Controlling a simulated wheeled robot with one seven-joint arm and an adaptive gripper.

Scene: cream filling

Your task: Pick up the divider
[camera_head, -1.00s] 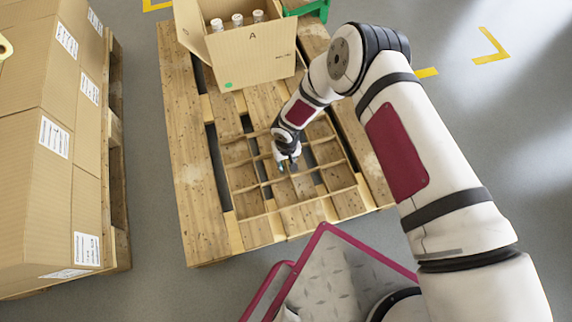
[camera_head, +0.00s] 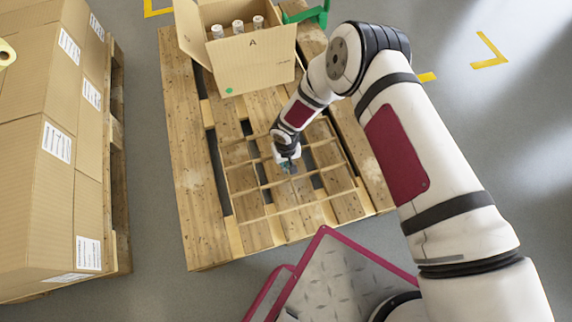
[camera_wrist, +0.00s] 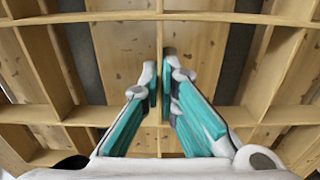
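The divider (camera_head: 300,207) is a tan grid of thin crossing walls over the front part of the wooden pallet. It also shows in the wrist view (camera_wrist: 90,116), with pallet boards visible through its cells. My gripper (camera_head: 289,170) is at the middle of the grid, pointing down. In the wrist view, its teal fingers (camera_wrist: 160,85) stand on both sides of one central wall, closed in on it with almost no gap. Whether the divider rests on the boards or is slightly raised I cannot tell.
An open cardboard box (camera_head: 253,68) with several white-capped bottles stands at the pallet's back. A green object (camera_head: 308,15) is behind it on the right. Stacked cartons (camera_head: 45,180) fill the left side. A magenta-edged metal plate (camera_head: 345,280) lies in front. The pallet's left boards are clear.

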